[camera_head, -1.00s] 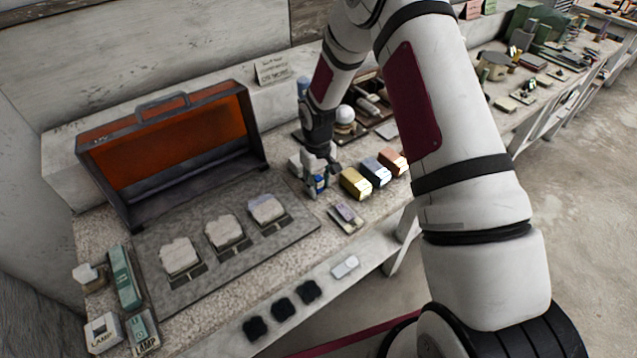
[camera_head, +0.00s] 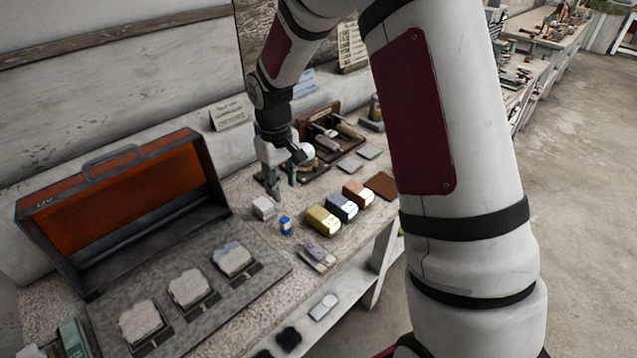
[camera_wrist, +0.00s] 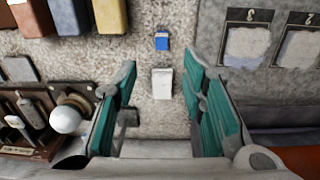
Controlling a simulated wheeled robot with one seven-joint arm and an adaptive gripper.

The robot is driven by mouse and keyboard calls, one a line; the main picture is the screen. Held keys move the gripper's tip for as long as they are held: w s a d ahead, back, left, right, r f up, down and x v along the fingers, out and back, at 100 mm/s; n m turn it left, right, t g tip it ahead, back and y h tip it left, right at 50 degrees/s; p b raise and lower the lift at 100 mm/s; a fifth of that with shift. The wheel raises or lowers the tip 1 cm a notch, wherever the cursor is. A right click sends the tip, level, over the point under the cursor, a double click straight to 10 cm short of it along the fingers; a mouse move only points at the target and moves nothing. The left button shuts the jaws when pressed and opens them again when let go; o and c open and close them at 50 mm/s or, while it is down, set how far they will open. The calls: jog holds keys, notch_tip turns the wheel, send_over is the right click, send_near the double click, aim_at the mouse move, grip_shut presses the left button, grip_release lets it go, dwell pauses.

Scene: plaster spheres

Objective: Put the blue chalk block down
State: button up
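The small blue chalk block (camera_head: 285,226) has a pale band and rests on the speckled bench top, clear of my gripper. It also shows in the wrist view (camera_wrist: 162,41), beyond the fingertips. My gripper (camera_head: 281,186) is open and empty, raised behind the block in the head view. Its teal finger pads stand wide apart in the wrist view (camera_wrist: 158,90). A white block (camera_head: 263,207) lies just left of the blue one; it appears between the fingers in the wrist view (camera_wrist: 162,83).
Yellow (camera_head: 323,219), grey-blue (camera_head: 342,207) and orange-brown (camera_head: 358,193) blocks stand in a row to the right. A board with plaster pieces (camera_head: 187,287) and an open orange-lined box (camera_head: 120,195) lie left. A rack with a white sphere (camera_wrist: 66,119) is near my gripper.

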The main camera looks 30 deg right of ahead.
jog(key=s+r+m+t, duration=0.1)
jog(key=s+r, duration=0.5)
jog(key=r, duration=0.3)
jog(key=s+r+m+t, duration=0.1)
jog(key=s+r+t, duration=0.1)
jog(key=s+r, duration=0.6)
jog(key=s+r+t, duration=0.1)
jog(key=s+r, duration=0.2)
jog(key=s, duration=0.4)
jog(key=s+r+m+t, duration=0.1)
jog(key=s+r, duration=0.2)
jog(key=s, duration=0.3)
jog(key=shift+s, duration=0.4)
